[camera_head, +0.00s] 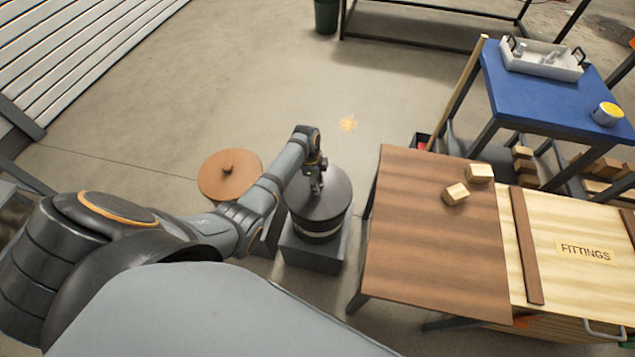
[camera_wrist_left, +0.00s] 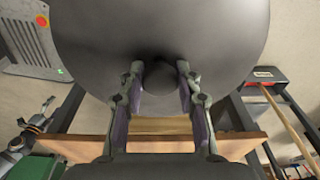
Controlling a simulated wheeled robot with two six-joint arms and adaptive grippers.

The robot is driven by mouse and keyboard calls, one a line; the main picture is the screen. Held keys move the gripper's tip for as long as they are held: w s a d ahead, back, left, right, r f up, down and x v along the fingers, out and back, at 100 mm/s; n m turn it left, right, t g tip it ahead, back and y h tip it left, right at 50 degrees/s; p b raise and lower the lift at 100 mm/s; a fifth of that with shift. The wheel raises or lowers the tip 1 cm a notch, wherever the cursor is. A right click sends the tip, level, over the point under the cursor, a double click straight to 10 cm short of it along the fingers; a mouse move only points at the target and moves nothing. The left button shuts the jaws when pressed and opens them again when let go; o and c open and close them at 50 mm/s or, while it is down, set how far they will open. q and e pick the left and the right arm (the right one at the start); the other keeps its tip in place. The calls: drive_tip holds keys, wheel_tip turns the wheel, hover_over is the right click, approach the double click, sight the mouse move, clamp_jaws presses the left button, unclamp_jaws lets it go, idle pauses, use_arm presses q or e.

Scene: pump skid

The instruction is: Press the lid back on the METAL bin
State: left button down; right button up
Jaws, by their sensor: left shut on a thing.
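A dark grey round lid (camera_head: 333,191) lies level over the metal bin (camera_head: 318,237), a dark drum with a pale band. Whether the lid's rim is fully seated cannot be told from here. My left gripper (camera_head: 316,187) reaches down from above and is shut on the lid's knob. In the left wrist view, the lid (camera_wrist_left: 160,30) fills the top, and the gripper's fingers (camera_wrist_left: 160,88) stand on both sides of the round dark knob (camera_wrist_left: 160,75). My right gripper is not in view.
The bin stands on a grey block (camera_head: 312,254). A brown round lid with a knob (camera_head: 229,175) is just left of it. A brown table (camera_head: 425,240) with two wooden blocks (camera_head: 468,184) stands close on the right. A blue table (camera_head: 540,100) is behind it. Floor beyond the bin is clear.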

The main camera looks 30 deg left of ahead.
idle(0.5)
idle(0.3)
use_arm(q)
drive_tip(key=shift+c, duration=1.8)
unclamp_jaws()
drive_tip(key=shift+p, duration=0.35)
wheel_tip(320, 180, up, 7)
drive_tip(key=p, duration=0.7)
drive_tip(key=shift+c, duration=0.2)
clamp_jaws()
